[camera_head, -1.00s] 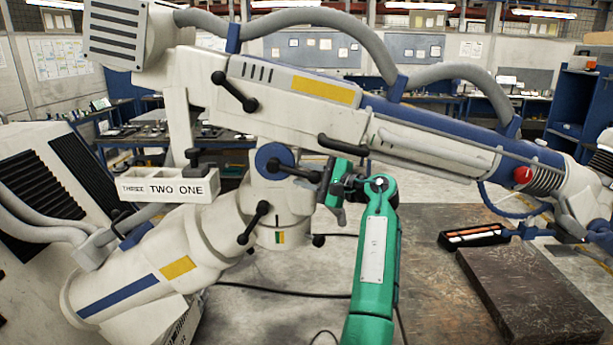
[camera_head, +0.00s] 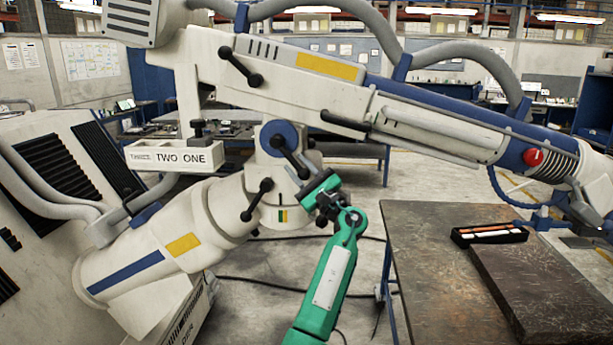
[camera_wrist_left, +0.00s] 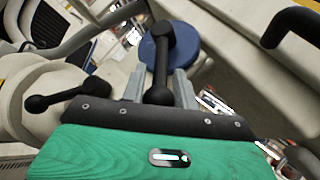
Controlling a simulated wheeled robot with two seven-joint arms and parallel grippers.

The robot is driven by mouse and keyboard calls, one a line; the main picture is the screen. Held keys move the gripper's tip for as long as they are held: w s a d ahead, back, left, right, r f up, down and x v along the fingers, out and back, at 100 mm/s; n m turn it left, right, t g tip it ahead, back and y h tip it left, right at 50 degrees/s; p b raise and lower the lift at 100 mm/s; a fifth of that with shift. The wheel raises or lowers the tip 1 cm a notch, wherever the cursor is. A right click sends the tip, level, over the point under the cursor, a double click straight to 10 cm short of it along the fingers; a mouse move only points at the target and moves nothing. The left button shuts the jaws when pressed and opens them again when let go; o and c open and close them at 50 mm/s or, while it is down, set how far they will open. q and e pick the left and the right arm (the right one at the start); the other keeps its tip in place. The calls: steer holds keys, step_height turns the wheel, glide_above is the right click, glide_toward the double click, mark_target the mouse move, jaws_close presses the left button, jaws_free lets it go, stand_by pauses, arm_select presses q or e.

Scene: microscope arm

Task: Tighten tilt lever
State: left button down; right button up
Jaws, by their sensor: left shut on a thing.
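The tilt lever (camera_head: 290,157) is a black bar with rounded ends on a blue round cap (camera_head: 270,133) at the microscope arm's joint. It slants down to the right. My green left gripper (camera_head: 307,180) is at its lower end. In the left wrist view the grey fingers (camera_wrist_left: 160,88) stand on both sides of the lever (camera_wrist_left: 161,62), shut on its lower end. The blue cap (camera_wrist_left: 188,48) shows behind the lever. The fingers hide part of the lever's end in the head view. My right gripper is not in view.
Two similar black levers sit nearby, one above (camera_head: 240,67) and one lower left (camera_head: 258,199). A white tray marked TWO ONE (camera_head: 175,157) hangs at left. A worktable (camera_head: 425,265) with a black tray (camera_head: 490,233) stands at right. Cables lie on the floor.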

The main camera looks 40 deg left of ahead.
arm_select(q)
steer(key=shift+s+a+f+m+t+y+b, duration=0.25)
steer(key=shift+a+m+t+y+b, duration=0.1)
steer(key=shift+m+t+b, duration=0.45)
steer(key=shift+s+a+f+m+t+y+b, duration=0.2)
steer(key=shift+a+f+m+t+y+b, duration=0.25)
steer(key=shift+m+t, duration=0.55)
steer(key=shift+s+a+f+m+t+y+b, duration=0.1)
steer(key=shift+s+a+m+t+y+b, duration=0.15)
steer(key=shift+m+t+b, duration=0.65)
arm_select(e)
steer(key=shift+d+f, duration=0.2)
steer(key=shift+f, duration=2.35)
arm_select(q)
steer(key=shift+a, duration=0.1)
steer(key=shift+r, duration=0.1)
steer(key=c, duration=1.5)
jaws_free()
steer(key=shift+o, duration=0.6)
steer(key=shift+a, duration=0.15)
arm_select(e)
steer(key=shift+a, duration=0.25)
